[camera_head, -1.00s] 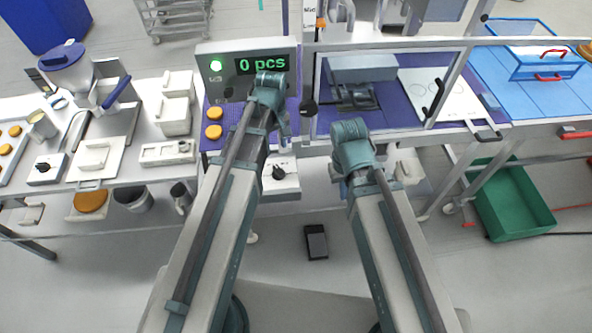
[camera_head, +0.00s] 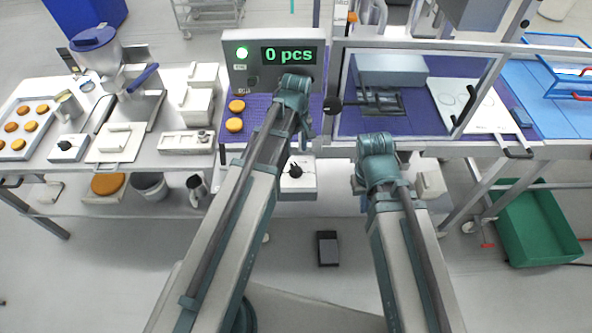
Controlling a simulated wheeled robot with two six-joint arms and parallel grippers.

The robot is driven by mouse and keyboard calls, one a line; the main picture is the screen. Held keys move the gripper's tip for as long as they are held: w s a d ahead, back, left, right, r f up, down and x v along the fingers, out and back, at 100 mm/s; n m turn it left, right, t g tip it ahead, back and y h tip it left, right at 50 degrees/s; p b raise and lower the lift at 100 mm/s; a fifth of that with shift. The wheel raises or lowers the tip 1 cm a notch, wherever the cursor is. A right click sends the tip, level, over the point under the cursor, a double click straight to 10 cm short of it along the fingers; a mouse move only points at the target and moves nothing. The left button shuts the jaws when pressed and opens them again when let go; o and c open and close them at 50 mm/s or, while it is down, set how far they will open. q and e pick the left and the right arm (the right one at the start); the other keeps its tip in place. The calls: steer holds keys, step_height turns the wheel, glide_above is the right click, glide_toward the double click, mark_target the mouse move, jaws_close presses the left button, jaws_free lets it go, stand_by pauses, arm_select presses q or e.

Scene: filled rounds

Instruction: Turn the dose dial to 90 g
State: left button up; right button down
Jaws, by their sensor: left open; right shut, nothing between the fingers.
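A small white box with a black knob (camera_head: 65,145) stands on the left table, left of the white funnel machine with a blue lid (camera_head: 97,42). A second black knob (camera_head: 295,170) sits on a white box below the middle table's edge. No dose marks are readable on either, so I cannot tell which is the dose dial or its setting. My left gripper (camera_head: 305,132) hangs in front of the display unit, open, apart from both knobs. My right gripper (camera_head: 358,186) is shut and empty in front of the framed station. The fingers of both are small and partly hidden.
The display (camera_head: 289,55) reads "0 pcs" beside a green light. Orange rounds (camera_head: 235,124) lie on the purple mat, and several more on a tray (camera_head: 12,150) at far left. A black pedal (camera_head: 328,248) lies on the floor. A green crate (camera_head: 538,222) stands at right.

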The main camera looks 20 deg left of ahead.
mark_target(296, 167)
arm_select(q)
step_height(296, 167, down, 9)
steer(key=b, duration=0.8)
steer(key=shift+f, duration=0.15)
jaws_close()
